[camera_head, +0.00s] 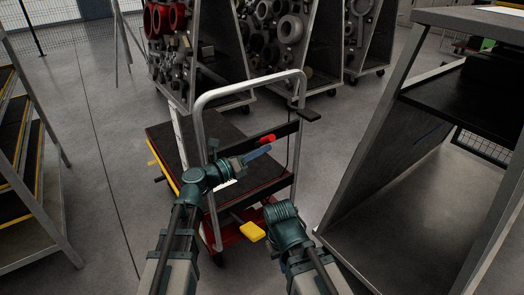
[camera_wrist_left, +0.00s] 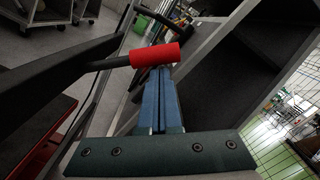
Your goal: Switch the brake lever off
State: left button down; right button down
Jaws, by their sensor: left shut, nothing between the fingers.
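The brake lever is a black rod with a red grip (camera_head: 266,139), mounted at the handle end of a cart (camera_head: 248,82). In the left wrist view the red grip (camera_wrist_left: 154,54) lies across the picture on its black rod. My left gripper (camera_head: 268,148) has its blue fingers shut with nothing between them. Its fingertips are right by the red grip, just below it in the head view. In the left wrist view the fingertips (camera_wrist_left: 163,70) overlap the grip's lower edge; I cannot tell if they touch.
A large grey-framed shelf unit (camera_head: 375,130) stands close on the right. Racks of parts (camera_head: 200,60) stand behind.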

pick_arm(q)
notch_tip(320, 180, down, 4)
jog(key=s+b, duration=0.3)
jog(key=b, duration=0.1)
jog(key=p+v, duration=0.1)
jog(key=v, duration=0.8)
jog(key=shift+r, duration=0.5)
jog(key=s+d+f+m+g+y, duration=0.3)
jog(key=s+d+f+m+g, duration=0.2)
jog(key=f+m, duration=0.4)
jog(key=s+d+f+m+g+y, duration=0.2)
jog(key=s+d+f+m+g, duration=0.25)
jog(key=f+m, duration=0.4)
jog(key=s+a+f+m+g+y, duration=0.1)
jog(key=s+a+f+m+y, duration=0.3)
jog(key=m, duration=0.5)
jog(key=s+a+f+m+g+y, duration=0.1)
jog(key=s+a+m+y, duration=0.2)
jog(key=m+y, duration=0.55)
notch_tip(320, 180, up, 29)
jog(key=m+h+p, duration=0.1)
jog(key=h+p, duration=0.1)
jog(key=p, duration=2.7)
jog(key=shift+w+a, duration=0.25)
